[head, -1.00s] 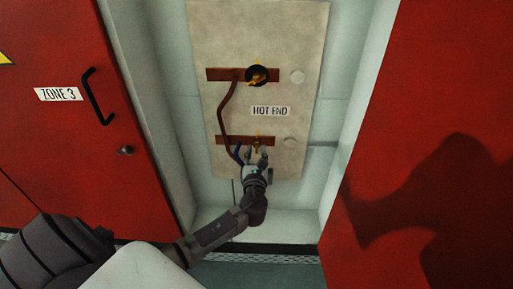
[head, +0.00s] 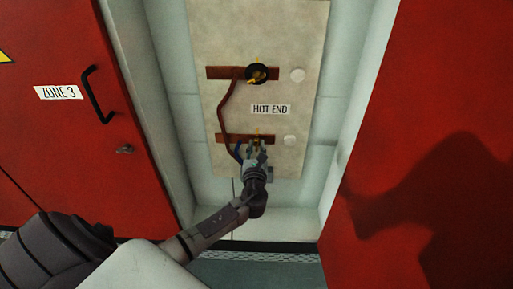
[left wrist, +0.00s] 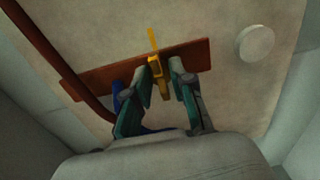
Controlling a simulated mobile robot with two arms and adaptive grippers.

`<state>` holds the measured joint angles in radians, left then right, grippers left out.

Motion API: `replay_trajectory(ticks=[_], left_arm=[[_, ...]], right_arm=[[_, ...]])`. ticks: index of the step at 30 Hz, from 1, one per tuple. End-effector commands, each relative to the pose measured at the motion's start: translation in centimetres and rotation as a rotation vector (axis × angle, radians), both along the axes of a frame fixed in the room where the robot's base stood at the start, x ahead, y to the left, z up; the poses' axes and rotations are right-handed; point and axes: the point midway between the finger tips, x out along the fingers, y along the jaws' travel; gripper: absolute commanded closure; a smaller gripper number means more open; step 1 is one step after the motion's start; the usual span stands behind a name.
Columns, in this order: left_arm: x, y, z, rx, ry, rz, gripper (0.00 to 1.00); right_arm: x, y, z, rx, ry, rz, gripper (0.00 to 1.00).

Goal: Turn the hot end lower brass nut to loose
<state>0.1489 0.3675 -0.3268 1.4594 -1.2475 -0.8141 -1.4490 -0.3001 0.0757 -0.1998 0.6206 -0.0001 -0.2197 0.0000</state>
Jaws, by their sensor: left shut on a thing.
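The lower brass nut (head: 257,134) sits on the lower red-brown bar of the pale panel marked HOT END. It also shows in the left wrist view (left wrist: 156,67), with a thin yellow piece pointing up above it. My left gripper (head: 256,147) reaches up from below. In the left wrist view its two fingers (left wrist: 161,68) stand on either side of the nut and are shut on it. The fingers hide part of the nut's sides. My right gripper is not in view.
An upper bar (head: 221,73) carries a black ring with a brass piece. A dark red cable (head: 222,106) runs between the bars at left. A blue cable (head: 238,151) is close beside my left gripper. Red doors flank the recess; the left one has a black handle (head: 97,95).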

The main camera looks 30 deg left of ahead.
Motion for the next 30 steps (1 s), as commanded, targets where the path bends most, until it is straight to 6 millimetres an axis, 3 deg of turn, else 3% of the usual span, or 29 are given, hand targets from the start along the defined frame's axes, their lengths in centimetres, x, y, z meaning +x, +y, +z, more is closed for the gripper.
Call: replay_trajectory(ticks=[11, 30], left_arm=[[0.0, 0.0, -0.3, -0.179, -0.111, 0.000, 1.00], [-0.1, 0.1, -0.5, -0.698, -0.428, 0.001, 1.00]], right_arm=[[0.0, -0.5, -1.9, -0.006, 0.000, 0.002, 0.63], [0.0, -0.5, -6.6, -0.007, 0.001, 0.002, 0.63]])
